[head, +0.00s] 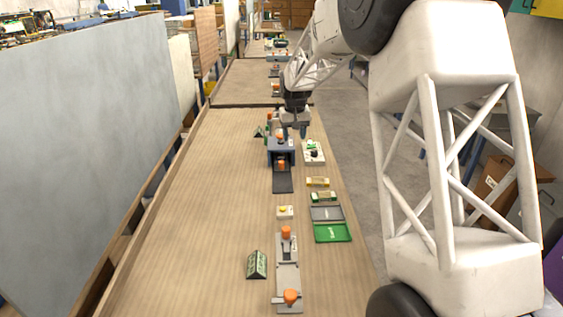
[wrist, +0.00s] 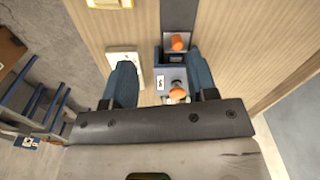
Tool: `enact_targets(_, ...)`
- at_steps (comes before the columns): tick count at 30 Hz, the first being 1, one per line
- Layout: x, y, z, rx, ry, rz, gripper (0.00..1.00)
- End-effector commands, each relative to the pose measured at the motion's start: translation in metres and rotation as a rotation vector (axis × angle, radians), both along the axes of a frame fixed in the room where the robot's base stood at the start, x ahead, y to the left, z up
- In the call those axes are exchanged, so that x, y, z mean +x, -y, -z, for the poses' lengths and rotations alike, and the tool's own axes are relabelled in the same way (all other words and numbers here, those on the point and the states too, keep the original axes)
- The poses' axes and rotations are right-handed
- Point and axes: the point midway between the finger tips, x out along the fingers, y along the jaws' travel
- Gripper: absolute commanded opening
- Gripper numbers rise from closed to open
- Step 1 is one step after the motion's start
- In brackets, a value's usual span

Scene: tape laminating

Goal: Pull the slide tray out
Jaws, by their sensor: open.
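The blue-grey press machine (head: 273,146) stands on the bench, with an orange knob (head: 280,135) on top. A lower orange knob (head: 281,165) sits at its opening, above a dark flat strip (head: 283,185) that extends toward the camera. The slide tray seems to be at this opening; its exact edges cannot be told. In the wrist view the lower knob (wrist: 177,41) and top knob (wrist: 178,93) both show. My gripper (head: 294,131) is above the machine's right side. It is open, its blue fingers (wrist: 159,65) apart and apparently empty.
A white device (head: 313,153) stands right of the machine. Small yellow and green items, a grey tray (head: 326,214) and a green tray (head: 333,233) lie nearer. A long grey fixture (head: 288,275) with orange knobs is at the front. The bench's left side is clear.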

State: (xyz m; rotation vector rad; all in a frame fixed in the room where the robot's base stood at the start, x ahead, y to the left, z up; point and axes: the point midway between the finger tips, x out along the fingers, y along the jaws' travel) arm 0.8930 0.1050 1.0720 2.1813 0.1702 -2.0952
Motion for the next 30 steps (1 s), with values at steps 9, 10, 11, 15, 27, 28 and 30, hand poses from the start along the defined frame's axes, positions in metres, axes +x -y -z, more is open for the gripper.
enact_targets(9,0.064,-0.025,0.057,-0.002,-0.026,-0.024,0.53)
enact_targets(10,0.069,-0.027,0.063,-0.003,-0.029,-0.026,0.53)
enact_targets(11,0.074,-0.029,0.067,-0.003,-0.030,-0.028,0.53)
enact_targets(15,0.090,-0.035,0.084,-0.003,-0.036,-0.034,0.53)
enact_targets(27,0.099,-0.040,0.094,-0.004,-0.040,-0.038,0.53)
enact_targets(28,0.099,-0.040,0.094,-0.004,-0.040,-0.038,0.53)
enact_targets(30,0.099,-0.040,0.094,-0.004,-0.040,-0.038,0.53)
